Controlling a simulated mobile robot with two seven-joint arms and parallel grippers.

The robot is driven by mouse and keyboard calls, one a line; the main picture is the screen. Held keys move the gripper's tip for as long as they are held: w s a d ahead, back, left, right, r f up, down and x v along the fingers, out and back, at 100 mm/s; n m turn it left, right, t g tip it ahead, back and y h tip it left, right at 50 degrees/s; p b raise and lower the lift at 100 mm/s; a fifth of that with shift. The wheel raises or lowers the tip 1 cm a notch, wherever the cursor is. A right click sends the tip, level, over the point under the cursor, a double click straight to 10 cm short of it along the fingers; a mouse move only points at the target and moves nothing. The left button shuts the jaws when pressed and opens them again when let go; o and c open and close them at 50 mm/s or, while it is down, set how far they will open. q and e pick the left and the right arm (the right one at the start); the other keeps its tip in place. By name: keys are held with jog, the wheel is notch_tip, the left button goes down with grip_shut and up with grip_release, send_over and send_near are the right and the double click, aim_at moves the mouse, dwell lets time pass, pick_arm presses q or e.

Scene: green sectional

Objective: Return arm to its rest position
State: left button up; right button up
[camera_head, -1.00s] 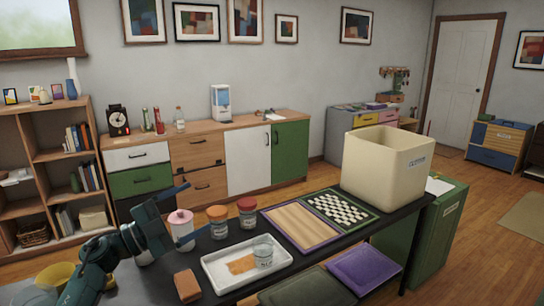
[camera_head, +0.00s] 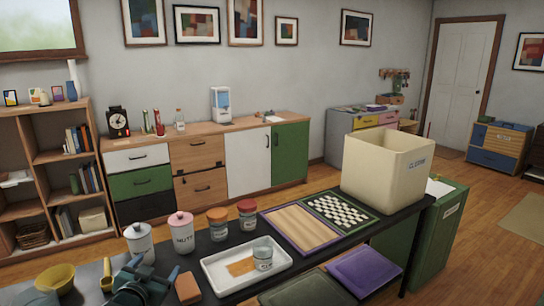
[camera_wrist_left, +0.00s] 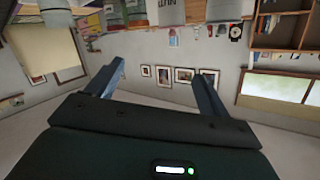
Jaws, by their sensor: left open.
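My left gripper (camera_head: 154,270) is at the lower left of the head view, low in front of the black table and near the canisters. In the left wrist view its two fingers (camera_wrist_left: 163,72) stand apart with nothing between them. That view shows the room upside down, with framed pictures on the wall beyond the fingers. My left arm folds in at the bottom edge of the head view. My right gripper is not in view.
A yellow bowl (camera_head: 55,277) is at left.

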pick_arm(q)
jog(key=s+d+f+g+h, duration=0.1)
jog(key=s+d+f, duration=0.3)
jog(key=s+f, duration=0.25)
jog(key=s+d+f+g+h, duration=0.1)
jog(key=s+d+f, duration=0.35)
jog(key=s, duration=0.35)
jog(key=s+d+f+g, duration=0.1)
jog(key=s+d, duration=0.2)
jog(key=s, duration=0.5)
jog(key=s+d+f+g+h, duration=0.1)
jog(key=s+d+f, duration=0.1)
jog(key=s, duration=0.7)
jog(key=shift+s+d+f+n+g, duration=0.3)
jog(key=shift+d+g, duration=0.1)
jog(key=shift+d, duration=0.3)
